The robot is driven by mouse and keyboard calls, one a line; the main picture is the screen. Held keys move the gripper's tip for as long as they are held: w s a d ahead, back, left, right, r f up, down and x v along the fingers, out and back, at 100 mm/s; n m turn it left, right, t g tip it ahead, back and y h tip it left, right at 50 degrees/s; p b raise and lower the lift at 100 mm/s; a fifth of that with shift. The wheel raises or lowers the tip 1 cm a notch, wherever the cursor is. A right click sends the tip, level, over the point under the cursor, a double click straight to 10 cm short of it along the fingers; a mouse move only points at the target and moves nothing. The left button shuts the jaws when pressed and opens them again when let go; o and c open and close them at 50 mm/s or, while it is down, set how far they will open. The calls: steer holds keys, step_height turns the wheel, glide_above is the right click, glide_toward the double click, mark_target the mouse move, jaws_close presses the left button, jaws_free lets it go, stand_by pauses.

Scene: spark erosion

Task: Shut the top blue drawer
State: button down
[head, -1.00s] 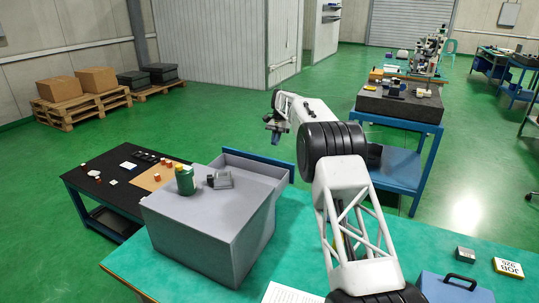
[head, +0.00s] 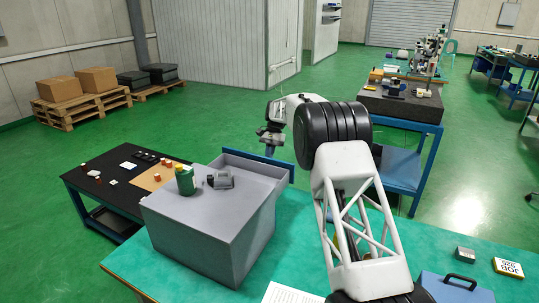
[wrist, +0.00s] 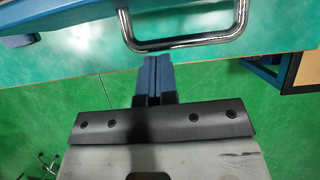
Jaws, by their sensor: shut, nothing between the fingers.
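The grey cabinet (head: 215,235) stands on the teal bench. Its top drawer (head: 245,166) is pulled out at the far side, showing a grey inner tray and a blue front (head: 278,163). In the wrist view a chrome bar handle (wrist: 185,44) crosses the top, with blue panel behind it. My gripper (head: 271,151) is beyond the drawer, near the outer side of its blue front. In the wrist view my gripper's blue fingers (wrist: 153,62) are together and empty, their tips just below the handle. I cannot tell whether they touch anything.
A black-topped table (head: 95,178) with small parts is at left. A blue cart with a granite slab (head: 400,105) stands at right. Floor beyond the bench is open.

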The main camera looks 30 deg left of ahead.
steer(key=shift+s, duration=0.1)
stand_by(0.3)
glide_above(254, 172)
steer(key=s+d, duration=0.3)
steer(key=s, duration=0.4)
steer(key=shift+a, duration=0.1)
steer(key=shift+s+f, duration=0.15)
steer(key=shift+s, duration=0.85)
steer(key=shift+f, duration=0.1)
steer(key=shift+w, duration=0.55)
steer(key=w, duration=0.3)
steer(key=shift+f, duration=0.4)
steer(key=v, duration=1)
steer(key=shift+r, duration=0.3)
